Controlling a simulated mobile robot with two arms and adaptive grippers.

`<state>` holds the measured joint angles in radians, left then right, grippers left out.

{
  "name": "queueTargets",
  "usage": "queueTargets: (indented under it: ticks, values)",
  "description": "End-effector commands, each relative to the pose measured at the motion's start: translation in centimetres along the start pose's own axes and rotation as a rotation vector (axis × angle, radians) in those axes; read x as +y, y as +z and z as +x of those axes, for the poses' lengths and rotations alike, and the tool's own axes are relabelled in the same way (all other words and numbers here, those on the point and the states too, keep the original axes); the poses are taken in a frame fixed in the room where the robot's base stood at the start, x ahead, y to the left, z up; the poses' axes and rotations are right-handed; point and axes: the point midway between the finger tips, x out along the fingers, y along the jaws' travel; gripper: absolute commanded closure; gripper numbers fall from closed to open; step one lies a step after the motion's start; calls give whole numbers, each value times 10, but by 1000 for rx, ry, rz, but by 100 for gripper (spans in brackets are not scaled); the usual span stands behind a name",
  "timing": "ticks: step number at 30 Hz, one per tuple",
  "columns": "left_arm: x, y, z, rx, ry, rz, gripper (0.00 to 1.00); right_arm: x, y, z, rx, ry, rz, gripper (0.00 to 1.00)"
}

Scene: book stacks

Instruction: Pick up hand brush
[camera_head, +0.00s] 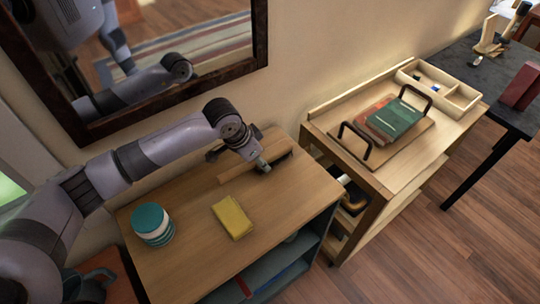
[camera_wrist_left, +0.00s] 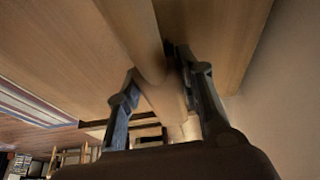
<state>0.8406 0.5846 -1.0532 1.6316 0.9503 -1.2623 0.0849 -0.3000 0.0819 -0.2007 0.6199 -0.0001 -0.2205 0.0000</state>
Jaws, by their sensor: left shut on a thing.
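The hand brush (camera_head: 281,149) is a wooden piece of nearly the same brown as the cabinet top (camera_head: 183,258). It lies at the back of that top, near the wall. My left gripper (camera_head: 263,167) reaches over it from above and is shut on it. In the left wrist view a round wooden handle (camera_wrist_left: 146,48) runs between the two dark fingers (camera_wrist_left: 158,65). I cannot tell whether the brush touches the surface, and its bristles are hidden. My right gripper is not in view.
A yellow cloth or sponge (camera_head: 232,217) and a teal-and-white round container (camera_head: 152,224) stand on the same top. A wooden cart (camera_head: 330,128) with books (camera_head: 394,119) in a handled tray stands to the right. A framed mirror (camera_head: 190,50) hangs behind.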

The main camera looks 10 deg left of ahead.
Motion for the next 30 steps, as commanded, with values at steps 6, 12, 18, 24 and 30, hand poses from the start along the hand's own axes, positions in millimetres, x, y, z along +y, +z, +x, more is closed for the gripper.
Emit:
queueTargets:
  ticks: [6,12,18,24,30]
  values:
    - [0,0,0,1,0,0,100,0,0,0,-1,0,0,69]
    - [0,-1,-1,3,-1,0,100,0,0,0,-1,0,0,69]
    - [-1,-5,-9,5,-1,0,100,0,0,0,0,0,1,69]
    - [-1,-18,-38,7,-3,1,100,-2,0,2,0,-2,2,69]
    - [-1,-40,-90,9,-4,2,100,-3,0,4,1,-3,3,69]
